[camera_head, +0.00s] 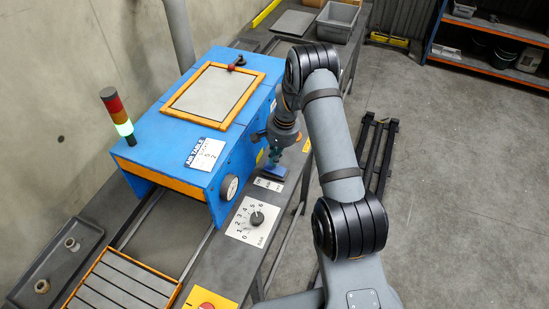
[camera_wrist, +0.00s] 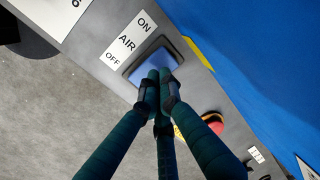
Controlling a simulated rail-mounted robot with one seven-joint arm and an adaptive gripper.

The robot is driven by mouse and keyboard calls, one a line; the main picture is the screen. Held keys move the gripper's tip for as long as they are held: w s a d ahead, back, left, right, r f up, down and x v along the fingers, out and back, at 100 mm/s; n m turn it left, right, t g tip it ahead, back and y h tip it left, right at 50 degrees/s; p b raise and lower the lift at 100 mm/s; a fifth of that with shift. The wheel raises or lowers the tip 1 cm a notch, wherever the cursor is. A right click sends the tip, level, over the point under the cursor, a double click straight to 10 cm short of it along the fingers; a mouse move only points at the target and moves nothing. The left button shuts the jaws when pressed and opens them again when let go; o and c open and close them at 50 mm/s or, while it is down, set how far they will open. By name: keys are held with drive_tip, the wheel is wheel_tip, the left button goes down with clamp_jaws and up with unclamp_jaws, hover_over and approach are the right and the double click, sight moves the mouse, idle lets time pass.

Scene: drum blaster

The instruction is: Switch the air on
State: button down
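The air switch is a blue rocker (camera_wrist: 152,66) in a dark frame, on the grey panel beside the blue machine. The white AIR label (camera_wrist: 128,40) next to it reads ON at its upper end and OFF at its lower end. The switch also shows in the head view (camera_head: 274,171), below my gripper (camera_head: 275,155). In the wrist view my gripper's (camera_wrist: 160,80) dark green fingers are drawn together, with nothing held. Their tips overlap the lower part of the rocker; I cannot tell whether they touch it. They partly hide it, and its position is unclear.
A pressure dial (camera_head: 257,219) with a black knob is nearer on the panel. A gauge (camera_head: 229,187) is on the blue cabinet (camera_head: 200,130). A signal tower (camera_head: 117,115) glows green. A red button (camera_wrist: 213,120) sits close by the fingers in the wrist view.

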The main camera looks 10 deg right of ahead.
drive_tip(key=shift+f, duration=0.55)
